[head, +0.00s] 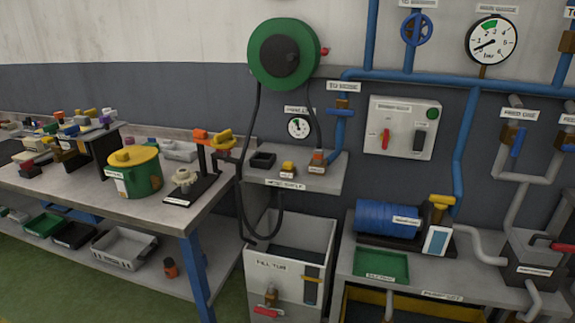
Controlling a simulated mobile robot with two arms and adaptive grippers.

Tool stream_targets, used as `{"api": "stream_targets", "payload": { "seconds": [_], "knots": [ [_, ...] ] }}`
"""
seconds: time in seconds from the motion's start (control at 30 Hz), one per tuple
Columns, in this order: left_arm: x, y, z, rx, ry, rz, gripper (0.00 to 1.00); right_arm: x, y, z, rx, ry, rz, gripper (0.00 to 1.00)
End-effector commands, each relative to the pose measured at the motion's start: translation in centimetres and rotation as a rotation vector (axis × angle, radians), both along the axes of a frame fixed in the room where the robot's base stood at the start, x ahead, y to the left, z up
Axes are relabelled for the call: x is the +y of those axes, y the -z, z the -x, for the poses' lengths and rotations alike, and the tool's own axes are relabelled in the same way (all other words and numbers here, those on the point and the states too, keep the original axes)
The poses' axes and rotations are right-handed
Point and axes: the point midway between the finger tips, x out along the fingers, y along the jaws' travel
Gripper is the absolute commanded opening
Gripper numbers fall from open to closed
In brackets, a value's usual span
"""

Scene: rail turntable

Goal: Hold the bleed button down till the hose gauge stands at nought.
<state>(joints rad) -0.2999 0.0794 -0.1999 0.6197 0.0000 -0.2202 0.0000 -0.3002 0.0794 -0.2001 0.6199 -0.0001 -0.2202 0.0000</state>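The small white hose gauge (299,126) hangs on the dark wall above the hose shelf (262,181). Its needle is too small to read surely. On the shelf, a small block with a yellow top (288,168) stands beside an orange-brown fitting (317,160), where a dark hose comes down. I cannot tell surely which of these carries the bleed button, as their labels are too small to read. The green hose reel (268,48) is on the wall above. Neither of my grippers is in view.
A dark tray (262,160) sits at the shelf's left. A blue valve (341,112) is right of the gauge. A hose loop hangs below the shelf, before the grey tub (313,236). A workbench (65,185) stands left; a bench with a blue cylinder (386,218) stands right.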

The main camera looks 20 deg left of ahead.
Motion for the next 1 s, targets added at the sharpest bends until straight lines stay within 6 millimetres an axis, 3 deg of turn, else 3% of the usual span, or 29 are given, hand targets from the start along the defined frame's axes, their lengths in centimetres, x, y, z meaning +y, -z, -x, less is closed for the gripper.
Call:
{"api": "stream_targets", "payload": {
  "seconds": [0.2,0.37,1.0],
  "knots": [
    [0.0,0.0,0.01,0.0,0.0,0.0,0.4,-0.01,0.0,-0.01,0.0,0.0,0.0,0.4],
    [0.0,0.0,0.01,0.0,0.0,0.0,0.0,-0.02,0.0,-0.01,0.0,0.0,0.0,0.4],
    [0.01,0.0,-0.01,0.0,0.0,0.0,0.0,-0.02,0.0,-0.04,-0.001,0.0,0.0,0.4]
  ]
}}
